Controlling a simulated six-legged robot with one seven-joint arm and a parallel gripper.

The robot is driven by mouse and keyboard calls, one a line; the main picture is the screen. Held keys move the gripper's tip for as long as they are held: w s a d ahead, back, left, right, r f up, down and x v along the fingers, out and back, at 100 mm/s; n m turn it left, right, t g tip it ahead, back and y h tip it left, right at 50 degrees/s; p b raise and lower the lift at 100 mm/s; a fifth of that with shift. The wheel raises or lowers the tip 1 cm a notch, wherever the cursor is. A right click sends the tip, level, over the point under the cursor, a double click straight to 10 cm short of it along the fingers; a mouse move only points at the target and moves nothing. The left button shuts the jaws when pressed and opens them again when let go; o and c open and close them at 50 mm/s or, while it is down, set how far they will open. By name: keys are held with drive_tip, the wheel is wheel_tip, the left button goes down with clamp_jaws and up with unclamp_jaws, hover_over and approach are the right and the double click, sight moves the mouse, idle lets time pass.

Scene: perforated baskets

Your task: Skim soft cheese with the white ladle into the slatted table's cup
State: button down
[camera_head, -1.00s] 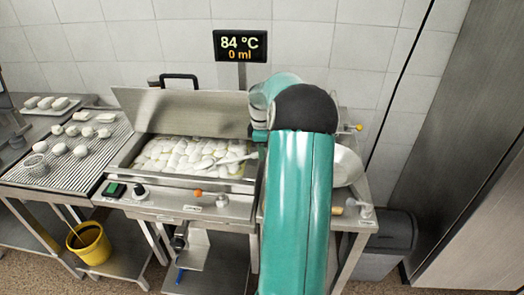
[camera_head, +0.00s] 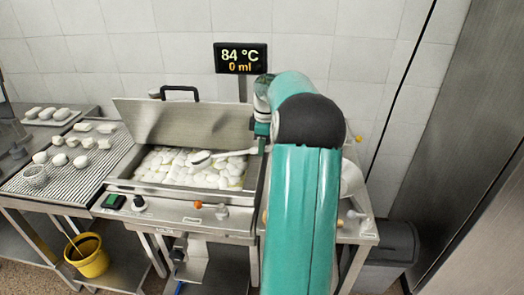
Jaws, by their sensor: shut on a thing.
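The white ladle (camera_head: 225,154) lies across the vat (camera_head: 150,187), its bowl (camera_head: 201,158) over the white soft cheese (camera_head: 170,165). Whether the bowl touches the cheese or holds any is unclear. My gripper (camera_head: 262,146) is shut on the ladle's handle end at the vat's right side; its fingers are small and partly hidden by my arm. The slatted table (camera_head: 75,187) stands left of the vat. A small perforated cup (camera_head: 35,176) sits near its front left edge, well away from the ladle.
Several white cheese pieces stand behind the cup. The vat's raised lid (camera_head: 185,120) forms a tilted wall behind the cheese. A display (camera_head: 240,57) reads 84 °C and 0 ml.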

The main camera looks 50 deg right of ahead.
drive_tip(key=shift+t+y, duration=0.3)
drive_tip(key=shift+t, duration=0.4)
drive_tip(key=shift+r, duration=4.1)
drive_tip(key=shift+a, duration=0.1)
